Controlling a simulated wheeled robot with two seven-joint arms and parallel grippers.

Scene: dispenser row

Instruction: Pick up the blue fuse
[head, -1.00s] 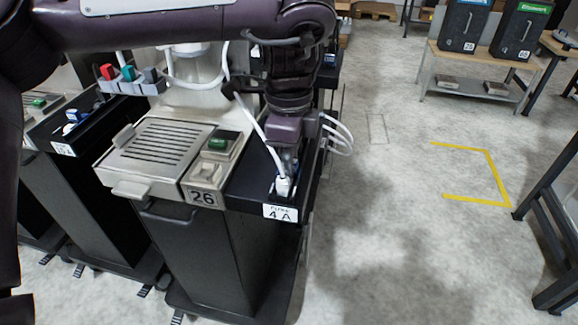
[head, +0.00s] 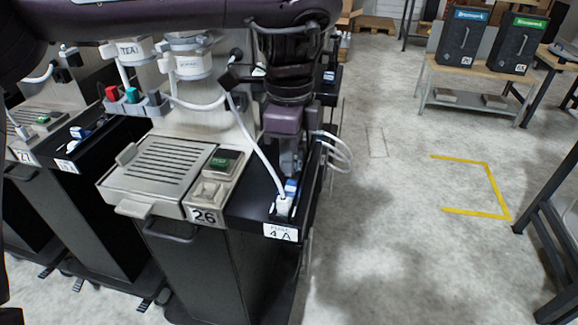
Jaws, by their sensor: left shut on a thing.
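The blue fuse (head: 291,187) shows at the front end of the black slot tray of station 26, just behind a white block (head: 284,206) and above the label reading 4 A. My left gripper (head: 291,174) points straight down over it and is shut on its top. The fingers hide part of the fuse. I cannot tell whether its lower end is clear of the tray. My right gripper is not in view.
Station 26 (head: 160,165) has a grille and a green-lit switch (head: 222,161). A white cable (head: 258,150) runs close by my left gripper. Neighbouring stations stand at the left. The floor at the right is open, with a yellow corner marking (head: 490,170).

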